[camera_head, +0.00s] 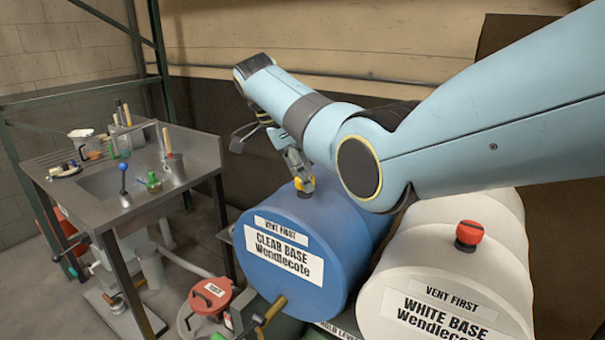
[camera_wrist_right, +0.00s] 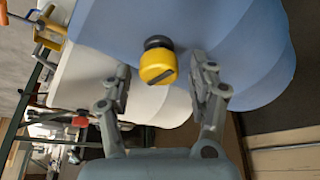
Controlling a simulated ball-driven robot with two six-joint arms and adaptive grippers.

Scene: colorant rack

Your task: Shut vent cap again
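The blue drum (camera_head: 290,225), labelled "CLEAR BASE Wendlecote" and "VENT FIRST", lies on its side in the head view. Its yellow vent cap (camera_head: 304,184) sits on top near the front end. In the right wrist view the yellow cap (camera_wrist_right: 157,66) shows with a dark collar against the blue drum (camera_wrist_right: 190,25). My right gripper (camera_head: 296,163) reaches down to the cap from behind. In the wrist view my right gripper (camera_wrist_right: 160,68) is open, with a finger on either side of the cap and visible gaps to both. My left gripper is not in view.
A white drum (camera_head: 440,270) with a red cap (camera_head: 469,234) lies to the right of the blue drum. A metal sink bench (camera_head: 95,205) with tools stands at the left. A red-lidded can (camera_head: 211,294) stands on the floor side, below the blue drum's left.

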